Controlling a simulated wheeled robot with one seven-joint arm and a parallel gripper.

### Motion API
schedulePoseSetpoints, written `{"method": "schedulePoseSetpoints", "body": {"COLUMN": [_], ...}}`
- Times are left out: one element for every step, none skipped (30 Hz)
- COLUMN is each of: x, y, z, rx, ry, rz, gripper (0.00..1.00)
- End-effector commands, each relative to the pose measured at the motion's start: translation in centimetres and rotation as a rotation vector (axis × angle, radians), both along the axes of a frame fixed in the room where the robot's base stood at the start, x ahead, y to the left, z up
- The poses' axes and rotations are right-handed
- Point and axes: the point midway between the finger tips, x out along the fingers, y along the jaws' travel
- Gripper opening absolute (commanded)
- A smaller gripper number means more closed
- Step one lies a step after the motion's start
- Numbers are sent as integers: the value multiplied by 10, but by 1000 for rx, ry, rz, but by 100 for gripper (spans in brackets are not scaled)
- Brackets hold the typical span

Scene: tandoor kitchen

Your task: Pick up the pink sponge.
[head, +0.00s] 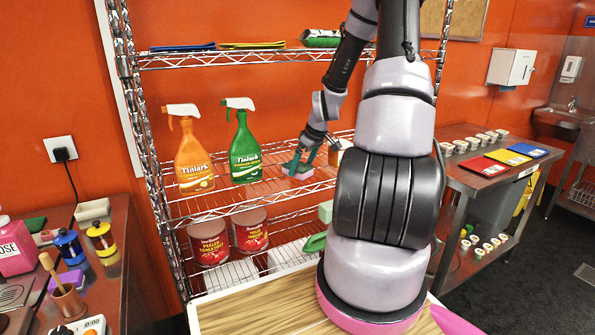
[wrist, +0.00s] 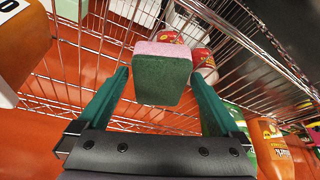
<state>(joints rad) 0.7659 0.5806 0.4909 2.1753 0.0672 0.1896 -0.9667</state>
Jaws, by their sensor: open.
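The pink sponge (head: 298,173) sits on the middle wire shelf, right of the green spray bottle (head: 245,148). In the wrist view the sponge (wrist: 162,72) shows a pink edge and a broad dark green face. My gripper (head: 299,162) is at the sponge in the head view and partly covers it. In the wrist view my gripper (wrist: 159,78) is open, with one green finger on each side of the sponge. Gaps show between the sponge and both fingers. How deep the sponge sits between the fingers is hard to tell.
An orange spray bottle (head: 193,155) stands left on the same shelf. Red tomato cans (head: 208,243) stand on the shelf below. An upper wire shelf (head: 230,58) lies above. A brownish container (head: 336,150) is just right of my gripper, partly hidden by my arm.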

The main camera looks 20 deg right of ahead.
Motion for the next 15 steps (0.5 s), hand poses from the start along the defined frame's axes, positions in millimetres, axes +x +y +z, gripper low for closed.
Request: {"method": "schedulePoseSetpoints", "body": {"x": [0, 0, 0, 0, 0, 0, 0, 0, 0, 0, 0, 0, 0, 0, 0], "y": [0, 0, 0, 0, 0, 0, 0, 0, 0, 0, 0, 0, 0, 0, 0], "z": [0, 0, 0, 0, 0, 0, 0, 0, 0, 0, 0, 0, 0, 0, 0], "rx": [0, 0, 0, 0, 0, 0, 0, 0, 0, 0, 0, 0, 0, 0, 0], "ry": [0, 0, 0, 0, 0, 0, 0, 0, 0, 0, 0, 0, 0, 0, 0], "rz": [0, 0, 0, 0, 0, 0, 0, 0, 0, 0, 0, 0, 0, 0, 0], "gripper": [100, 100, 100, 96, 85, 69, 58, 46, 31, 29, 20, 20, 20, 20, 20]}}
